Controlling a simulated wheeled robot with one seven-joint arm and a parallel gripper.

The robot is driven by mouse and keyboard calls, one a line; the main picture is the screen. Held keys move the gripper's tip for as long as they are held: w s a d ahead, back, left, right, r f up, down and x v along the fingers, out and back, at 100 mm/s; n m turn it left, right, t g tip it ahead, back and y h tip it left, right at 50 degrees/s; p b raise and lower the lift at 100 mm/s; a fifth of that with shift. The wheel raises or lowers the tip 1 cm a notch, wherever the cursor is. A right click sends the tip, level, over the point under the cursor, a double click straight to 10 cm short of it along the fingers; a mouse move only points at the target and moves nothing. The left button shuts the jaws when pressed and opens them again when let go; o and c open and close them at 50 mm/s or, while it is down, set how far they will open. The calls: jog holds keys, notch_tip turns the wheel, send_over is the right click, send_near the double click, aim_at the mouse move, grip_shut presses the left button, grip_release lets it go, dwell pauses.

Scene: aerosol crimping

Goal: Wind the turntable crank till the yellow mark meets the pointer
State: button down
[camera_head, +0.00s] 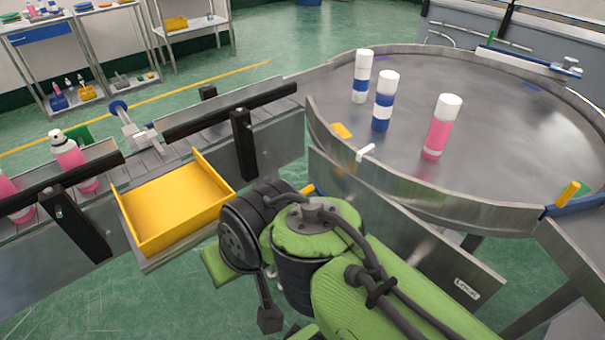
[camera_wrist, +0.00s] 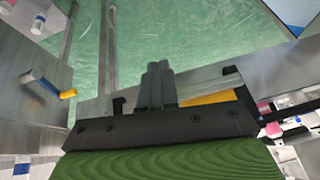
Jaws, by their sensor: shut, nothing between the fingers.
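The turntable (camera_head: 490,110) is a round grey metal disc with a raised rim, at the right of the head view. A yellow mark (camera_head: 341,130) lies on its surface near the left rim. A small white piece (camera_head: 365,152), probably the pointer, sits at the rim just right of and nearer than the mark; the two are apart. A bit of yellow (camera_head: 318,190), possibly the crank's grip, shows behind my arm. My gripper (camera_wrist: 157,78) is shut and empty in the wrist view. A yellow bar (camera_wrist: 208,98) lies just right of its fingers; its identity is unclear.
Two blue-banded white cans (camera_head: 384,105) and a pink can (camera_head: 441,130) stand on the turntable. A yellow tray (camera_head: 165,210) is beside the conveyor with pink bottles (camera_head: 68,150). Black rails (camera_head: 245,145) cross there. A blue guide (camera_head: 575,205) meets the right rim.

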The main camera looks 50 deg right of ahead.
jog(key=w+d+r+m+p, duration=0.2)
jog(key=w+d+m+p, duration=0.15)
jog(key=d, duration=0.25)
jog(key=m+t+h+p, duration=0.1)
jog(key=m+p, duration=0.4)
jog(key=m, duration=0.9)
send_near(310, 187)
jog(key=shift+n, duration=0.25)
jog(key=b+x, duration=0.1)
jog(key=x, duration=0.1)
jog(key=a+b+x, duration=0.1)
jog(key=b+x, duration=0.2)
jog(key=x, duration=0.2)
jog(key=shift+a, duration=0.3)
jog(key=shift+w, duration=0.1)
